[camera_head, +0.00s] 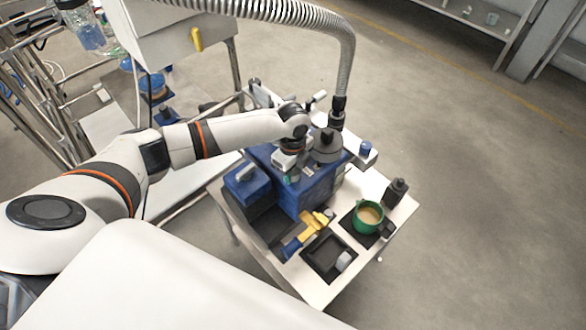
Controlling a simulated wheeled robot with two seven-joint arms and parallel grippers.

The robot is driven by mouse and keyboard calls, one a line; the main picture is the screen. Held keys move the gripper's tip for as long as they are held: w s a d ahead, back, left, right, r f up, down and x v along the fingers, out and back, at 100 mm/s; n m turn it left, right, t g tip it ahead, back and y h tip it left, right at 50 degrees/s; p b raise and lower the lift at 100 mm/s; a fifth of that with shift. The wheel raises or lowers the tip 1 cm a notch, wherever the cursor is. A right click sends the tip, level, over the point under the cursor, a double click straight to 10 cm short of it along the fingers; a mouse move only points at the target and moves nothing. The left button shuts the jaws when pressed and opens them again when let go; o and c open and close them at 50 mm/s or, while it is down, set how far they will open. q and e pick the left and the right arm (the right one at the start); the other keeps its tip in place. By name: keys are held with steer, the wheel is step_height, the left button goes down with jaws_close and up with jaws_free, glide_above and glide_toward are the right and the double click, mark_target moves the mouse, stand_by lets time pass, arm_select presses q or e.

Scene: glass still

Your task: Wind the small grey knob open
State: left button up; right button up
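A blue machine (302,194) stands on a white table, with a large dark grey round cap (327,147) on its top. My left arm reaches in from the left, and its gripper (289,168) points down at the near top edge of the machine. The fingertips are small and partly hidden, so I cannot tell whether they are open or shut or touch anything. I cannot make out the small grey knob for certain; it may be hidden at the gripper. My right gripper is not in view.
The white table (318,290) holds a blue box (247,184), a yellow-and-blue tool (309,229), a black tray (322,262) with a grey piece (343,261), a green cup (368,217) and a black bottle (396,191). A ribbed hose (347,60) hangs behind. Open floor lies right.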

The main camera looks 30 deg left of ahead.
arm_select(q)
steer(key=c, duration=0.4)
steer(key=m, duration=0.5)
steer(key=shift+p, duration=0.3)
steer(key=shift+m, duration=0.8)
steer(key=m, duration=0.6)
steer(key=shift+f+m, duration=0.1)
steer(key=shift+m, duration=0.3)
